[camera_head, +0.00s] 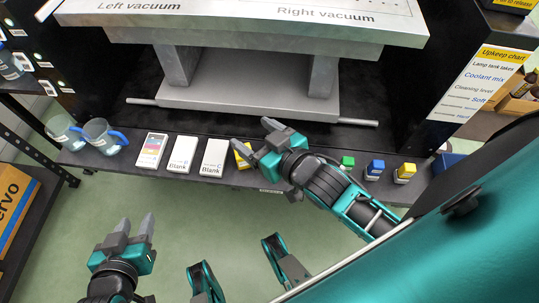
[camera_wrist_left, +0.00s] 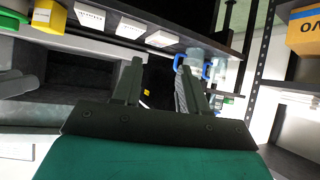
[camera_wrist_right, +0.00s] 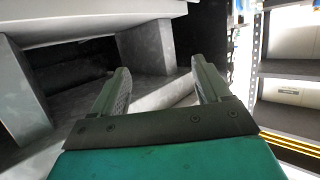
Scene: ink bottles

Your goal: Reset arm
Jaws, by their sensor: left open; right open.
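My left gripper (camera_head: 135,231) is open and empty at the lower left of the head view, over the green floor in front of the shelf. Its two fingers also show apart in the left wrist view (camera_wrist_left: 158,78). My right gripper (camera_head: 258,146) is open and empty in front of the shelf's middle, its arm coming in from the right. The right wrist view shows its fingers (camera_wrist_right: 160,80) apart with nothing between them. It partly hides a yellow bottle (camera_head: 243,153). Bottles with a green cap (camera_head: 346,162), a blue cap (camera_head: 375,169) and a yellow cap (camera_head: 405,172) stand right of it.
The dark shelf (camera_head: 230,178) bears two jugs with blue handles (camera_head: 101,136), a coloured card box (camera_head: 150,150) and two boxes marked Blank (camera_head: 183,154). A grey vacuum stand (camera_head: 250,98) rises behind. An upkeep chart (camera_head: 478,82) hangs right. The floor (camera_head: 200,230) in front is open.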

